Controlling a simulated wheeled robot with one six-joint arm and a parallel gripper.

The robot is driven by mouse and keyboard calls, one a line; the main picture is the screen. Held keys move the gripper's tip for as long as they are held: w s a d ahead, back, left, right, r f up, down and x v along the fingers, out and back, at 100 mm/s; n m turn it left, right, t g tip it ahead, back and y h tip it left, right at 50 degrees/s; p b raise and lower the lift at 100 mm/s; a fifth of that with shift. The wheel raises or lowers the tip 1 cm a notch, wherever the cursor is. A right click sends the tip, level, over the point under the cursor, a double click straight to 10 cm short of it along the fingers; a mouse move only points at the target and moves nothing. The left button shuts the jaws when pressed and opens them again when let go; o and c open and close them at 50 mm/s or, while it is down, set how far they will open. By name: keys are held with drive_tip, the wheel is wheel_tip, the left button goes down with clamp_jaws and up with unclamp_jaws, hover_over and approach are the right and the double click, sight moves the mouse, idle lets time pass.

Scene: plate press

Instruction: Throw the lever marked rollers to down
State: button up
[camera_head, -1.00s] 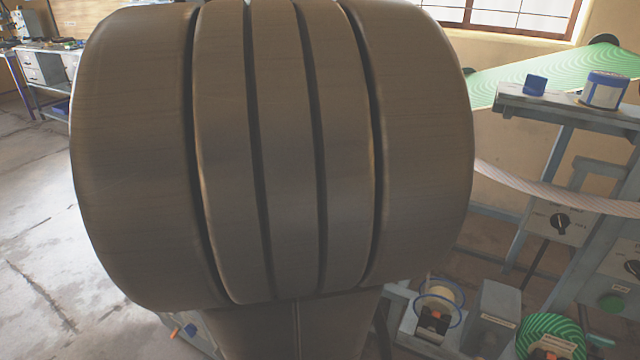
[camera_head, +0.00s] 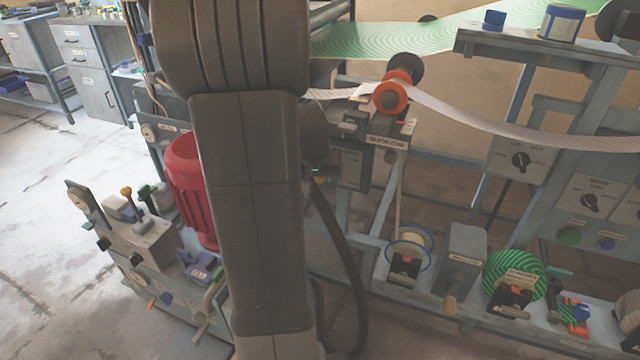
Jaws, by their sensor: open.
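No label reading rollers can be made out, so I cannot tell which lever is the marked one. A dark block with an orange tip (camera_head: 497,308) stands before the green striped roll (camera_head: 520,273). At the left, a low panel (camera_head: 140,240) carries several small knobs and handles, too small to read. My arm fills the middle and hides part of the press. My gripper does not show.
A red motor (camera_head: 190,190) stands close left of my arm. A web of paper (camera_head: 480,125) runs from the orange roller (camera_head: 391,96) to the right. A dial box (camera_head: 520,158) hangs below it. A blue-rimmed spool (camera_head: 410,250) sits on the rail. Floor at the left is clear.

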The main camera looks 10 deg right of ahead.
drive_tip(key=shift+w+f, duration=0.1)
drive_tip(key=shift+f, duration=0.1)
clamp_jaws()
drive_tip(key=shift+f, duration=0.1)
